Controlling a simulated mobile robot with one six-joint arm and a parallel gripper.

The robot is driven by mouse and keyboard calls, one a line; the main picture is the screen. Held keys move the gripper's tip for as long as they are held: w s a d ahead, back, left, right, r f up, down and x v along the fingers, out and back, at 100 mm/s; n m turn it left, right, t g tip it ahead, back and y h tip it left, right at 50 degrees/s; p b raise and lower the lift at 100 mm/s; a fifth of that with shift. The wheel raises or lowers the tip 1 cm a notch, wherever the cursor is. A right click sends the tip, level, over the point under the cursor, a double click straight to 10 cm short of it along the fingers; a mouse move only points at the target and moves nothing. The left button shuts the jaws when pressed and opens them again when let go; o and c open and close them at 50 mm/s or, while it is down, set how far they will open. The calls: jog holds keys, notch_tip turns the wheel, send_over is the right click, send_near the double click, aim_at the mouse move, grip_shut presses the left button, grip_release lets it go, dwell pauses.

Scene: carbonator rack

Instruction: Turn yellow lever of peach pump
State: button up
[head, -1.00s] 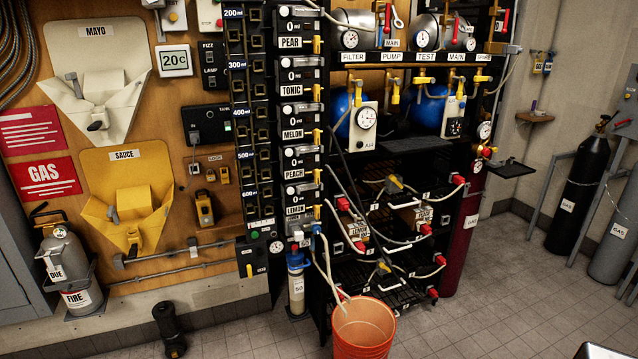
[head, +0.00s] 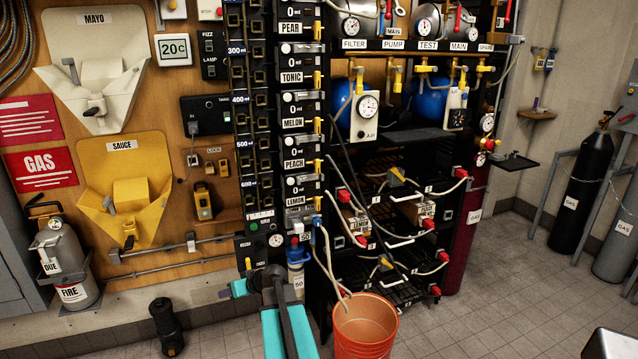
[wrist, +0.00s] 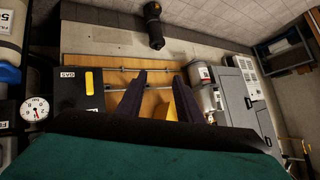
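The peach pump (head: 293,152) is a dark unit with a white PEACH label and a counter, in the pump column of the head view, between the melon and lemon units. Its small yellow lever (head: 318,165) is at its right edge and looks roughly upright, like the levers above it. My gripper (wrist: 156,72) shows in the wrist view as two dark fingers standing apart, with nothing between them. In the head view, my teal and black arm is low in front, below the pump column and well apart from the lever. The wrist view does not clearly show the peach lever.
An orange bucket (head: 366,325) stands on the floor right of my arm. A black rack with hoses and wire shelves (head: 400,242) is right of the pumps. A yellow sauce dispenser (head: 128,185) hangs on the wooden panel at left.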

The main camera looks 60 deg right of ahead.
jog(key=s+d+r+t+h+b, duration=0.1)
jog(key=s+d+r+t+h, duration=0.1)
jog(key=d+r, duration=0.55)
jog(key=m+t+h+b, duration=0.2)
jog(key=m+h+b, duration=0.1)
jog(key=h, duration=0.6)
send_near(318, 166)
jog(key=v, duration=0.4)
jog(key=shift+s, duration=0.4)
jog(key=shift+p+x, duration=1.5)
jog(key=shift+x, duration=5.4)
jog(key=shift+w+a, duration=0.1)
jog(key=shift+a, duration=0.05)
